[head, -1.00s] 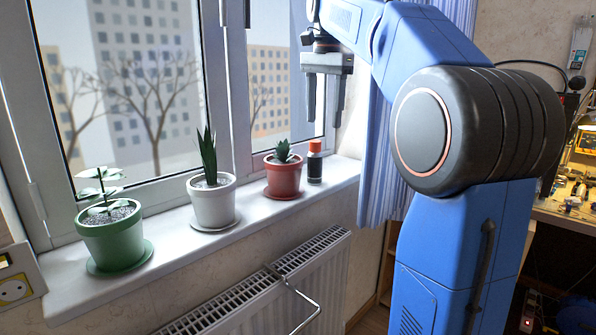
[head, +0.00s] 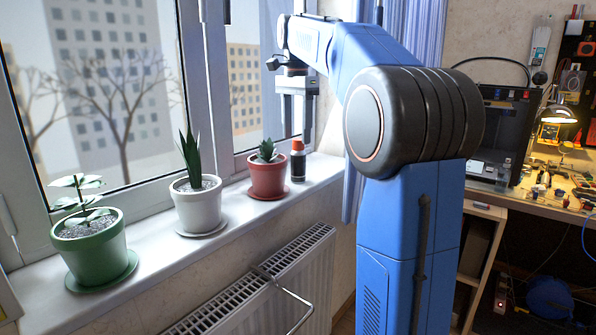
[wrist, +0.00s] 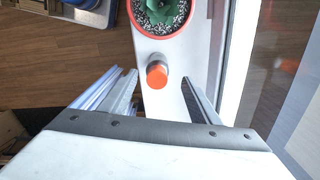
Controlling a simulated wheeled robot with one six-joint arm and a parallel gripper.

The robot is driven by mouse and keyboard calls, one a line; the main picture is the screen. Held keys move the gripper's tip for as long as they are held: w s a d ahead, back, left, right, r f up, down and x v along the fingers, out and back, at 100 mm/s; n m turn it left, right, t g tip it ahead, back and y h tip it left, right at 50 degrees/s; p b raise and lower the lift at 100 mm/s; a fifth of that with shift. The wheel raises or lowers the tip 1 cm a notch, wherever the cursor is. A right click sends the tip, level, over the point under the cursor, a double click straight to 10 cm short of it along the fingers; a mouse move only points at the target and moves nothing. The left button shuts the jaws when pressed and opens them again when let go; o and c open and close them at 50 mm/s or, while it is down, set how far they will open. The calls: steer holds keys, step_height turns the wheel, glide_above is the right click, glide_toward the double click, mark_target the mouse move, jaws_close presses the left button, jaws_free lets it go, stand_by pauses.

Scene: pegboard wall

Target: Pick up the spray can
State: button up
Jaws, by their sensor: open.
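The spray can (head: 298,163) stands upright at the right end of the white window sill, with a dark body and an orange cap. In the wrist view I look down on its orange cap (wrist: 157,75), which lies ahead of the gap between my fingers. My gripper (head: 296,136) points down over the can in the head view, fingers apart and empty. In the wrist view the two fingers of my gripper (wrist: 163,90) show on either side, with the can between their lines. I cannot tell the exact height of the fingertips above the cap.
A small red-potted succulent (head: 267,176) stands just left of the can. A white pot (head: 198,206) and a green pot (head: 90,250) stand farther left. The window is close behind, a striped curtain (head: 352,195) hangs to the right, and a radiator (head: 290,270) is below.

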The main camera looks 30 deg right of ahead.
mark_target(298, 158)
steer(key=shift+s+d+f, duration=0.1)
steer(key=shift+f, duration=2.05)
steer(key=shift+s+d+f, duration=0.1)
steer(key=shift+f, duration=2)
steer(key=shift+c, duration=0.4)
steer(key=c, duration=1.3)
steer(key=shift+r, duration=0.15)
step_height(298, 158, up, 10)
steer(key=shift+f, duration=0.15)
steer(key=shift+s, duration=0.1)
